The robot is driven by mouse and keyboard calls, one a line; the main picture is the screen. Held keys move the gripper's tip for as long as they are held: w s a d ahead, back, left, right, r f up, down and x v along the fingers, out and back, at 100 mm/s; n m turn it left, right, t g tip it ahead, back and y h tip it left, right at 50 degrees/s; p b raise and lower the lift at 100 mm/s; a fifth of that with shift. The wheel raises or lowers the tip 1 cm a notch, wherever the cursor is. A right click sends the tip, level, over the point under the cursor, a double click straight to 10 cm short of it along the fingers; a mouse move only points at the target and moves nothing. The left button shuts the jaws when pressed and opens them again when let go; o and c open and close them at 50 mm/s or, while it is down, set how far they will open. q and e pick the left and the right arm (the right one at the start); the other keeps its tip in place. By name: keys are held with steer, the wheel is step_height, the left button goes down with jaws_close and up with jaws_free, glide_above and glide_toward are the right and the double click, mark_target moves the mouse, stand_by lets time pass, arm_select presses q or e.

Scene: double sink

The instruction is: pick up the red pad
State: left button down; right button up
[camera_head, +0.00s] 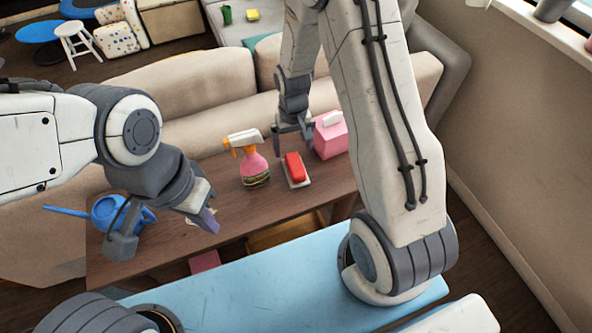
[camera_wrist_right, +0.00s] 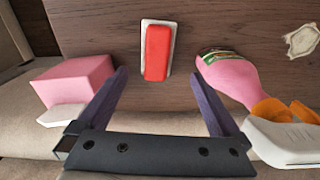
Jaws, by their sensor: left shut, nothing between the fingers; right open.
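The red pad (camera_head: 295,167) lies on a small white dish (camera_head: 298,184) on the wooden table. In the right wrist view the red pad (camera_wrist_right: 157,52) shows upper middle, with the white dish's rim (camera_wrist_right: 146,27) around it. My right gripper (camera_head: 295,132) is open and empty, just behind the pad in the head view. In the wrist view its fingertips (camera_wrist_right: 157,74) stand apart, with the pad lying ahead of the gap and not gripped. My left gripper (camera_head: 211,222) is shut and empty over the table's left part.
A pink spray bottle (camera_head: 254,167) stands left of the pad, and a pink tissue box (camera_head: 330,138) right of it. A blue watering can (camera_head: 107,212) is at the table's left end. A beige sofa (camera_head: 170,85) stands behind the table.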

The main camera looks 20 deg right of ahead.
mark_target(295, 164)
steer(key=f, duration=1)
steer(key=shift+d+f+p, duration=0.2)
steer(key=shift+d+p, duration=0.05)
steer(key=shift+p, duration=0.05)
steer(key=shift+c, duration=0.3)
steer(key=c, duration=1.1)
steer(key=shift+r, duration=5.05)
steer(key=shift+c, duration=0.2)
